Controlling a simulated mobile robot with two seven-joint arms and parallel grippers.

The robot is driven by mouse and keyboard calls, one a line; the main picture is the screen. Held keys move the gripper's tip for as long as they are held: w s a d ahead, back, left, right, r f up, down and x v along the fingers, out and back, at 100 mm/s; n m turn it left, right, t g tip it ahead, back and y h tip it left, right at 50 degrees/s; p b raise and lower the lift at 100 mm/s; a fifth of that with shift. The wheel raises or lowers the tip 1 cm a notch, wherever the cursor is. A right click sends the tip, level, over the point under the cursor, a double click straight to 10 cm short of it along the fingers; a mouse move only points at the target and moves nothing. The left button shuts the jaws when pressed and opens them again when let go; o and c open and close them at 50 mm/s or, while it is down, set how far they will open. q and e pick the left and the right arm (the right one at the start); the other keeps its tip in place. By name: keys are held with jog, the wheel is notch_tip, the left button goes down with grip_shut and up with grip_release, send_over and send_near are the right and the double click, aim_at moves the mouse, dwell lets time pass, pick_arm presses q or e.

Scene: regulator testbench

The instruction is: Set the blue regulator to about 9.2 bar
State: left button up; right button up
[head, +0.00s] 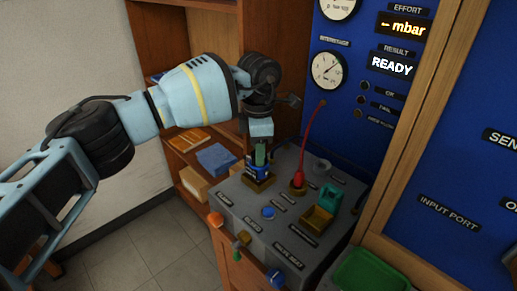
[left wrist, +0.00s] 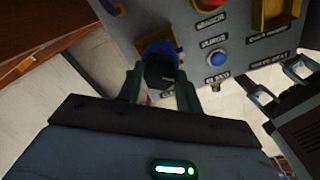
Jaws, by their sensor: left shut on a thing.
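The blue regulator (head: 258,173) stands upright on the grey bench box, with a dark knob on top. In the left wrist view the black knob (left wrist: 160,72) shows with a blue body behind it. My left gripper (head: 261,143) comes down on the regulator from above. In the left wrist view its fingers (left wrist: 160,88) are on both sides of the knob, shut on it. A round white gauge (head: 328,70) on the blue panel has a dark needle; its figures are too small to read.
The panel display (head: 391,65) reads READY. A red fitting with a hose (head: 298,178), a yellow-brown tray (head: 318,219) and a blue button (head: 268,213) are close by on the bench box (head: 240,194). A green bin (head: 367,272) stands at the front right.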

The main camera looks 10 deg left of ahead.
pick_arm(q)
jog(key=shift+r, duration=0.1)
jog(key=o, duration=1)
jog(key=shift+r+b, duration=0.4)
jog(key=shift+r, duration=3.45)
pick_arm(e)
jog(key=shift+s+a+f, duration=0.1)
jog(key=shift+s+f, duration=0.35)
jog(key=shift+f, duration=0.1)
